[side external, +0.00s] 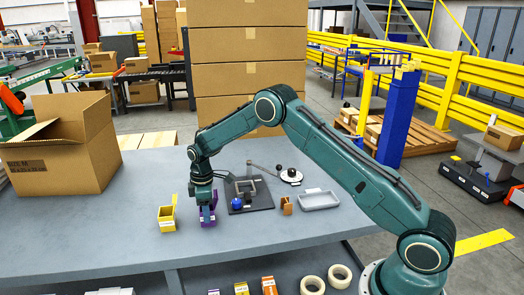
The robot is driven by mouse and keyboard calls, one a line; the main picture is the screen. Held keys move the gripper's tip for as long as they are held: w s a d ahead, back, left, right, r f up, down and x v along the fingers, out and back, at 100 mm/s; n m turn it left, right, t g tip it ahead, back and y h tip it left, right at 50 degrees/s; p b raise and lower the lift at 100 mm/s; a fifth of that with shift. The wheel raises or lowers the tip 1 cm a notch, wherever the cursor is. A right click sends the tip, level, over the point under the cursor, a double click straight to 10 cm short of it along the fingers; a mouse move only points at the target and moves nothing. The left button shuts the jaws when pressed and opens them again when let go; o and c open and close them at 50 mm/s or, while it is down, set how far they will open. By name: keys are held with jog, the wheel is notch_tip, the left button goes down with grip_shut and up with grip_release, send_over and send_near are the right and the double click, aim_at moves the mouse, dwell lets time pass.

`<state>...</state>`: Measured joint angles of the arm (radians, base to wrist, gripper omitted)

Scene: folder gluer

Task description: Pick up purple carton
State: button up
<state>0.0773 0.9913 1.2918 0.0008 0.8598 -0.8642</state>
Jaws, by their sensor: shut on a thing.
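The purple carton (208,219) stands on the grey table near its middle, partly hidden behind my gripper. My gripper (206,211) points straight down over it, with its fingers shut on the carton. The carton's lower end shows below the fingers, at or very near the table top; I cannot tell whether it touches.
A yellow open carton (167,219) stands just left. A dark fixture plate (249,195) with a blue knob lies close on the right. Beyond it are a brown piece (287,206) and a grey tray (319,200). A large cardboard box (72,160) stands far left. The table's front is clear.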

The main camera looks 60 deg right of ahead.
jog(key=shift+r, duration=0.15)
notch_tip(320, 180, up, 20)
dwell(0.6)
jog(key=shift+f, duration=0.2)
jog(key=d+f, duration=0.6)
jog(key=d, duration=0.3)
jog(key=s+d+f, duration=0.1)
jog(key=d+f, duration=0.5)
jog(key=d, duration=0.4)
jog(key=shift+d+f, duration=0.25)
jog(key=shift+f, duration=0.1)
jog(key=shift+f, duration=0.15)
jog(key=shift+f, duration=2.85)
